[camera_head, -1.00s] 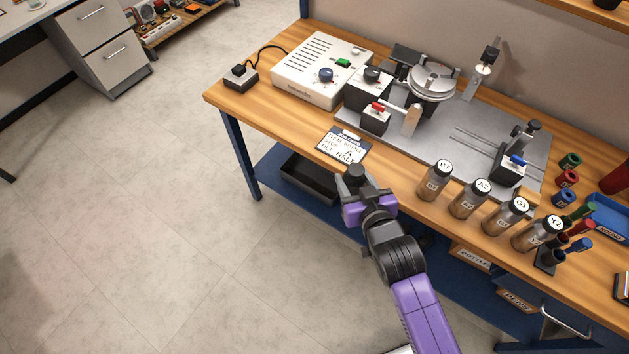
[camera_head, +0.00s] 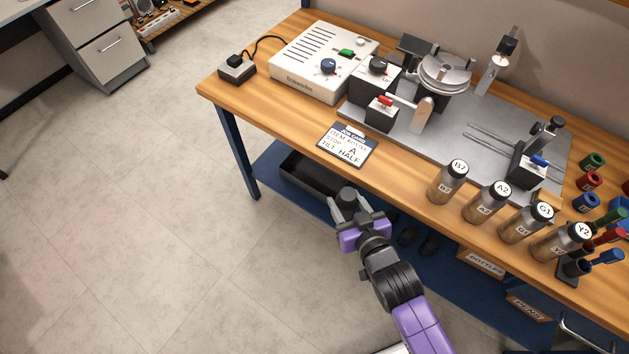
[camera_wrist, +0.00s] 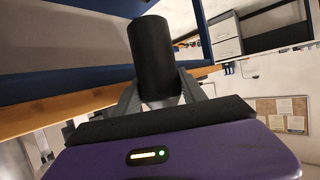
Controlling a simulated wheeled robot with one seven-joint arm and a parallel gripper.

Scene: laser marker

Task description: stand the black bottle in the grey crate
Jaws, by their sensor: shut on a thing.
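My gripper (camera_head: 349,210) is shut on a black bottle (camera_head: 347,196), in front of the workbench. In the wrist view the black bottle (camera_wrist: 151,47) stands up between the two grey fingers of my gripper (camera_wrist: 160,97); the fingers grip its lower part. A dark grey open crate (camera_head: 303,187) sits on the blue lower shelf under the left part of the bench. The bottle is just right of and in front of the crate in the head view. The crate's right end is partly hidden by the bottle and gripper.
The wooden bench top (camera_head: 290,125) overhangs the blue shelf (camera_head: 265,170). A blue bench leg (camera_head: 238,155) stands left of the crate. Several labelled bottles line the bench's front edge. A box marked BOTTLES (camera_head: 481,262) is on the shelf at right. The floor at left is clear.

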